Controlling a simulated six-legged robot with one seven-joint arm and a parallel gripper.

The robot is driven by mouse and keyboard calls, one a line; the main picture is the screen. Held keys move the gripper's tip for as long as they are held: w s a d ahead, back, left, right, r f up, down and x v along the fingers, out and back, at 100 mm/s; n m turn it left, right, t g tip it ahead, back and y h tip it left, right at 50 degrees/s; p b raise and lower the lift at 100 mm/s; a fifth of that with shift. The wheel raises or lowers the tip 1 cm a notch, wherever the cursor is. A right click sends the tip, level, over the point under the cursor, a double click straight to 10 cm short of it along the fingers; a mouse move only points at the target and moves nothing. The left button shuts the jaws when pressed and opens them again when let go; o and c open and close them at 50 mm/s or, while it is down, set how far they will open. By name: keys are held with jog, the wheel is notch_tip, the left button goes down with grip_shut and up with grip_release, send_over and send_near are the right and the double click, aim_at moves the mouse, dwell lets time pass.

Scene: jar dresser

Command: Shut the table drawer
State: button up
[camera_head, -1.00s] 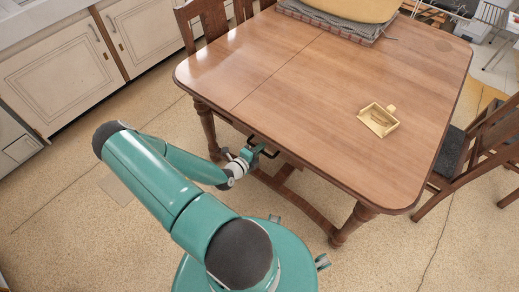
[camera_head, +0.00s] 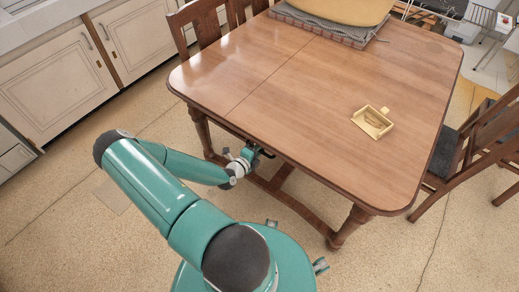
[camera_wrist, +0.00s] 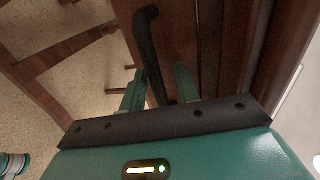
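The brown wooden table (camera_head: 300,85) fills the middle of the head view. Its drawer sits below the near edge and is mostly hidden by the tabletop there, so how far out it stands cannot be told. In the wrist view a wooden face (camera_wrist: 185,35), seemingly the drawer front, shows behind a black bent handle (camera_wrist: 151,50). My gripper (camera_wrist: 160,88) has its two green fingers apart, one on each side of the handle's bar, with visible gaps. In the head view my gripper (camera_head: 252,153) is at the table's near edge, just below the top.
A small yellowish box (camera_head: 372,122) lies on the tabletop. A grey cloth stack (camera_head: 325,28) is at the far end. A dark chair (camera_head: 480,150) stands at the right. Table legs (camera_head: 350,225) and a low stretcher are below. Cabinets (camera_head: 55,85) line the left.

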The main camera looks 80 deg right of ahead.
jog(key=shift+w, duration=0.1)
jog(key=v, duration=1.3)
jog(key=shift+w+a, duration=0.15)
jog(key=shift+a, duration=0.2)
jog(key=shift+r, duration=0.1)
jog(key=w+a+r+m+t+y, duration=0.1)
jog(key=w+a+r+m+y, duration=0.3)
jog(key=w+a+r+m, duration=0.5)
jog(key=w+a+r+m+t+y, duration=0.1)
jog(key=w+a+r+m+y, duration=0.2)
jog(key=w+a+r+m, duration=0.6)
jog(key=s+a+r+m+t+y, duration=0.2)
jog(key=a+r+m, duration=0.4)
jog(key=a+r, duration=0.3)
jog(key=s+a+r+m+t+y, duration=0.2)
jog(key=a+r+m+t+y, duration=0.3)
jog(key=a+r, duration=0.5)
notch_tip(320, 180, up, 6)
jog(key=m+t, duration=0.2)
jog(key=shift+a+t, duration=0.2)
jog(key=shift+t, duration=0.1)
jog(key=shift+r, duration=0.1)
